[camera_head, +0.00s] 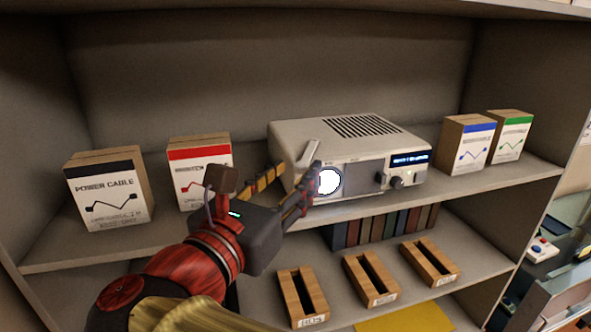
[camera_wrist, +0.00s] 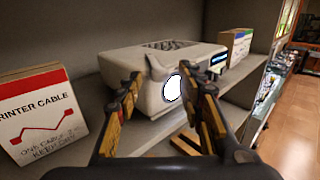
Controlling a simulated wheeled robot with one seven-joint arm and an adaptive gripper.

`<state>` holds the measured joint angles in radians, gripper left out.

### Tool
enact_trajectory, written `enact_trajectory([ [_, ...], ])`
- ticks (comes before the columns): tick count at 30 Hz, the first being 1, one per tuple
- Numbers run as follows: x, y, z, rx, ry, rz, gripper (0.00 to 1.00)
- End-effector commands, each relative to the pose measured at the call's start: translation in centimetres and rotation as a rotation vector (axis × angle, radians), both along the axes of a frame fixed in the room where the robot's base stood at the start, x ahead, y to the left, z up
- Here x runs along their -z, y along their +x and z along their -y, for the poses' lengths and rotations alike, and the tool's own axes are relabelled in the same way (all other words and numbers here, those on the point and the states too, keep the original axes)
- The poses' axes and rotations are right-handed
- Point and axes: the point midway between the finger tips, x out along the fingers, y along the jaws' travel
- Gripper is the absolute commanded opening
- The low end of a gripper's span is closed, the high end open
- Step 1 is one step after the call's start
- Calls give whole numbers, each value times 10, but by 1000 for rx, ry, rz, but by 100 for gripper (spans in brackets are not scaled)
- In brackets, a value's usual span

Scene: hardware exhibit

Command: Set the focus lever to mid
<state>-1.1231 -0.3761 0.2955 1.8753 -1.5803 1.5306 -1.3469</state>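A cream projector (camera_head: 345,140) with a vented top stands on the upper shelf; its round lens (camera_head: 328,181) glows white. A pale lever (camera_head: 309,152), which looks like the focus lever, sticks up at the left of its front, leaning right in the head view. My gripper (camera_head: 297,172) is open and empty in front of the projector's left front corner. In the wrist view my gripper (camera_wrist: 167,84) has its fingers spread, with the lever (camera_wrist: 155,66) showing between them, beyond the tips. I cannot tell whether a finger touches it. The lever's lower end is partly hidden in the head view.
Cable boxes stand left of the projector, black-labelled (camera_head: 108,190) and red-labelled (camera_head: 197,165). Blue-labelled (camera_head: 468,145) and green-labelled (camera_head: 509,137) boxes stand right. The projector front has knobs (camera_head: 396,181) and a lit display (camera_head: 410,158). Wooden trays (camera_head: 371,278) and books (camera_head: 377,226) sit below.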

Motion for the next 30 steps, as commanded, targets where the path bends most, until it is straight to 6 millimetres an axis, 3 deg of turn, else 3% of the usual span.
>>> enact_trajectory([
  [6,0,12,5,1,0,0,38],
  [14,0,13,6,0,0,0,38],
  [30,0,12,5,0,0,0,9],
])
